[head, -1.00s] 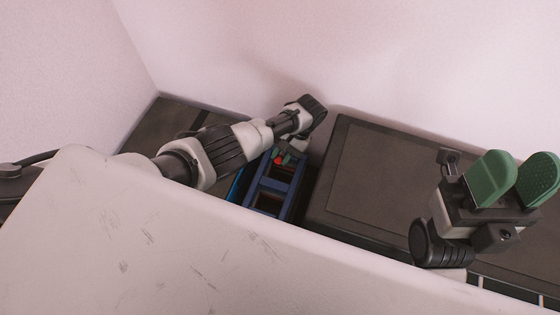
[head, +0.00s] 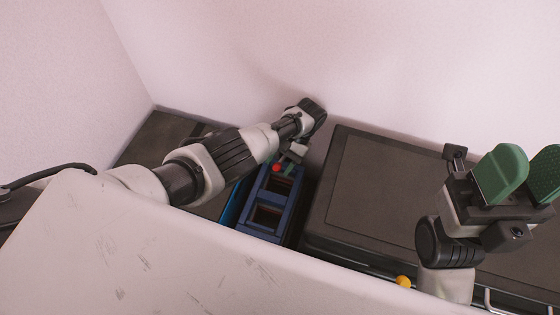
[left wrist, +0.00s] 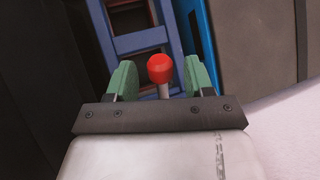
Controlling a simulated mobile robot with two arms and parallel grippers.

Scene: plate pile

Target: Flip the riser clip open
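A red ball knob (head: 277,167) on a short pale post stands at the blue frame (head: 262,236); I cannot tell whether it belongs to the riser clip. In the left wrist view the knob (left wrist: 160,68) is between the two green fingertips of my left gripper (left wrist: 160,76), with a gap on each side. That gripper is open and points down at the frame. In the head view my left gripper (head: 292,154) is partly hidden by its own wrist. My right gripper (head: 525,175) is open and empty, raised at the right. No separate clip can be made out.
The blue frame sits in a narrow gap beside a dark flat-topped box (head: 385,190). A bright blue strip (left wrist: 197,35) runs beside the frame. An orange ball (head: 403,282) shows at the box's near edge. A pale wall (head: 330,50) stands close behind.

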